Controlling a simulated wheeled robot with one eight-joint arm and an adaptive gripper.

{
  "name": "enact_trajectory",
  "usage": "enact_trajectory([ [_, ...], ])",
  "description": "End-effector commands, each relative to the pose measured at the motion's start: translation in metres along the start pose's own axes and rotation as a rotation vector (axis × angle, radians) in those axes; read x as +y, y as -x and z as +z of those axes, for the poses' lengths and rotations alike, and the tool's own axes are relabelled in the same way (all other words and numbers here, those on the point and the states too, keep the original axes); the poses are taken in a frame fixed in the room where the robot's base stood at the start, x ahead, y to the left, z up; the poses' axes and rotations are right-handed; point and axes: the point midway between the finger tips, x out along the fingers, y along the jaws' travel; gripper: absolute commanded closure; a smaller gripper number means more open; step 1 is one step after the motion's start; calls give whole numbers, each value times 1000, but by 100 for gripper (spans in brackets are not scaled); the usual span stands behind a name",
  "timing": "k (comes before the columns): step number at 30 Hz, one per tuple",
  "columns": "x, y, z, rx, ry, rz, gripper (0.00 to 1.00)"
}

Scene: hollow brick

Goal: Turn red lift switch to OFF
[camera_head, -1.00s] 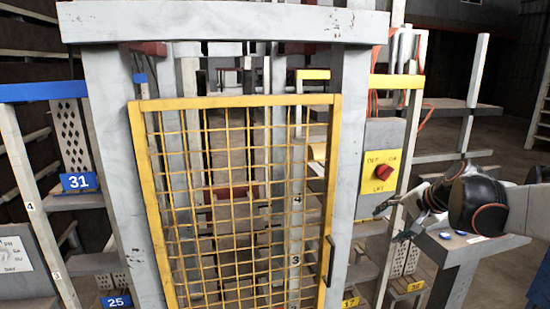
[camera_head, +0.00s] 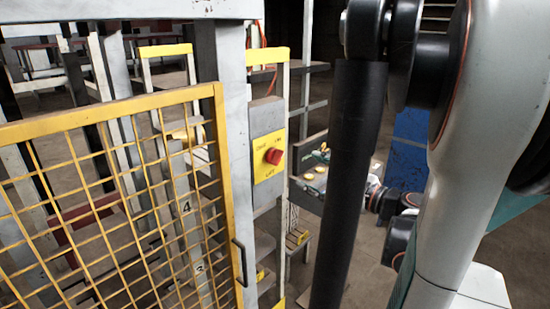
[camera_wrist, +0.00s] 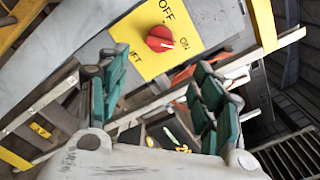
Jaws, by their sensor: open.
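The red lift switch (camera_head: 273,156) is a knob on a yellow plate (camera_head: 264,175), fixed to a grey box on a post beside the yellow mesh gate. In the wrist view the red knob (camera_wrist: 160,39) sits near the top centre of the tilted plate, with OFF above it and ON to its lower right. Its white mark appears to point towards ON. My gripper (camera_wrist: 160,95) is open and empty, its teal fingers spread left and right. The knob shows beyond the gap and looks clear of the fingers. In the head view my arm largely hides the gripper.
The yellow mesh gate (camera_head: 105,190) with a dark handle stands left of the switch. Grey posts flank the plate. A light rail (camera_wrist: 265,52) crosses right of the plate in the wrist view. Shelving lies behind.

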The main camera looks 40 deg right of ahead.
Motion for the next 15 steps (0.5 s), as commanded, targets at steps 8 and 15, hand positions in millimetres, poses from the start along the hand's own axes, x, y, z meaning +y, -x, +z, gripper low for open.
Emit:
enact_trajectory([
  [8,2,-50,0,-3,1,5,40],
  [15,2,-94,0,-3,2,5,40],
])
